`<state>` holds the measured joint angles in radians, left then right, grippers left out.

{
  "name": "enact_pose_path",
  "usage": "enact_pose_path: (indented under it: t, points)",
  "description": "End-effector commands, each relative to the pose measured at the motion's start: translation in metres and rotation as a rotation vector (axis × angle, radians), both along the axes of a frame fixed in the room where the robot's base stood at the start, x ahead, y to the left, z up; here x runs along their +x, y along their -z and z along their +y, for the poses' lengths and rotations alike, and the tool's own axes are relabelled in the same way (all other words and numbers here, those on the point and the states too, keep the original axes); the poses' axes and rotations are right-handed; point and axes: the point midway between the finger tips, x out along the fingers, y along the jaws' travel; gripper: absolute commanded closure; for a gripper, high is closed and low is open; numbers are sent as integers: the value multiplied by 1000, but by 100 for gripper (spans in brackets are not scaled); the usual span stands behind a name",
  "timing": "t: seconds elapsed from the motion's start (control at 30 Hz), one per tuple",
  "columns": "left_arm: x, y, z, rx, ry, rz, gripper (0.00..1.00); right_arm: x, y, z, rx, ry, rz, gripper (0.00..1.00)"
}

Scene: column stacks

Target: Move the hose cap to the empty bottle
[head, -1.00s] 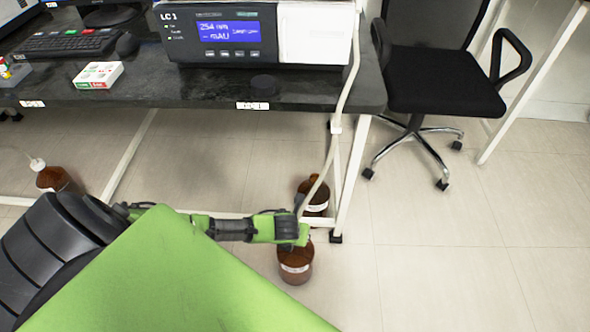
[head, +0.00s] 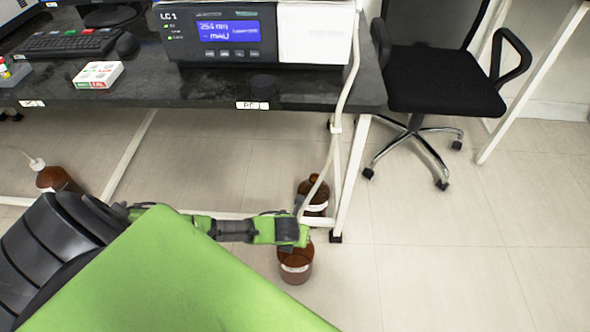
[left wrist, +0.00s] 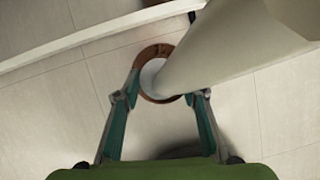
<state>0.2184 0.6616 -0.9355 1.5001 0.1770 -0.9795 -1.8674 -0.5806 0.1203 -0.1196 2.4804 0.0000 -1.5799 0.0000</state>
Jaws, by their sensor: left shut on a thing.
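My left gripper (head: 296,232) is low over the front brown bottle (head: 295,268), which stands on the floor and has a white label. In the left wrist view, the gripper (left wrist: 162,88) is shut on the white hose cap (left wrist: 150,73), with a finger on each side. The brown bottle (left wrist: 158,53) shows as a ring around the cap; I cannot tell whether the cap is seated on it or just above. The pale hose (head: 341,100) runs from the cap up past the bench. A second brown bottle (head: 313,194) stands just behind. My right gripper is not in view.
The dark bench (head: 205,90) carries an LC instrument (head: 250,35), a keyboard and a small box. A white bench leg (head: 350,185) stands right of the bottles. A black chair (head: 440,90) is at right. Another brown bottle (head: 55,178) is far left. Floor at right is clear.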

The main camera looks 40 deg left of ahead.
Motion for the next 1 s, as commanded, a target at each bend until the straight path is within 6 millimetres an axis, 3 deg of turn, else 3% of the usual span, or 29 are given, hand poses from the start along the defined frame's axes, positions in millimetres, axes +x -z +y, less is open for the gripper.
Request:
enact_pose_path:
  t: [1.0]
  points:
    - [0, 8, 0, -1, 0, 0, 81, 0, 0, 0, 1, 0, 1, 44]
